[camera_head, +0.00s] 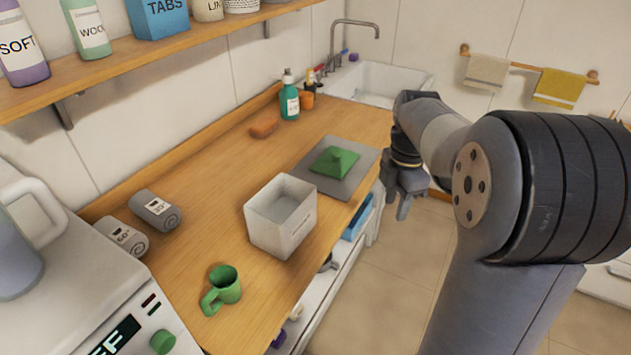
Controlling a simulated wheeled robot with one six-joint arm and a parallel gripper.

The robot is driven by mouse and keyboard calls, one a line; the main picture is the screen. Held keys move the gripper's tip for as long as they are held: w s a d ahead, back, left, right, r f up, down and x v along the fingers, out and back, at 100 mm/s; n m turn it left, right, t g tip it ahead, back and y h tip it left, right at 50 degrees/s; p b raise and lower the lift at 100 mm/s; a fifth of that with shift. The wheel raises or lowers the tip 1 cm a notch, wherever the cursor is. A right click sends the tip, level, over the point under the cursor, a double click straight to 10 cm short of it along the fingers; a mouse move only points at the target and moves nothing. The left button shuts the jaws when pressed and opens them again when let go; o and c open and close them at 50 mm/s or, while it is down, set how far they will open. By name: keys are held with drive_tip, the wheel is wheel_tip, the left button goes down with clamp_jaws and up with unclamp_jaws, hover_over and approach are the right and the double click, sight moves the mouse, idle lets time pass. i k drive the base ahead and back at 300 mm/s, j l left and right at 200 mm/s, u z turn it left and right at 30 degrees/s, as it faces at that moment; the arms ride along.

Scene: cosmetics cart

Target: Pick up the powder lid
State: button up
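A green lid-like piece with a raised peak (336,162) lies on a flat grey mat (309,178) on the wooden counter; it looks like the powder lid. An open white box (276,232), with its top uncovered, stands on the counter in front of the mat. My gripper (399,203) hangs pointing down to the right of the mat, beyond the counter's front edge. It is apart from the green piece. The fingers are small and dark, and I cannot tell how far apart they are. I see nothing clearly held.
Two grey rolled towels (155,209) lie at the left. A sink (378,82) is at the far end; a shelf (135,57) overhangs the counter.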

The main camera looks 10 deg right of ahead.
sight(335, 163)
drive_tip(key=i+l+u, duration=0.2)
drive_tip(key=i+l, duration=0.15)
drive_tip(key=i+l+u, duration=0.15)
drive_tip(key=i+l, duration=0.25)
drive_tip(key=i+l+u, duration=0.2)
drive_tip(key=i+l, duration=0.15)
drive_tip(key=l, duration=0.15)
drive_tip(key=i+l+u, duration=0.15)
drive_tip(key=i+l, duration=0.2)
drive_tip(key=l, duration=0.2)
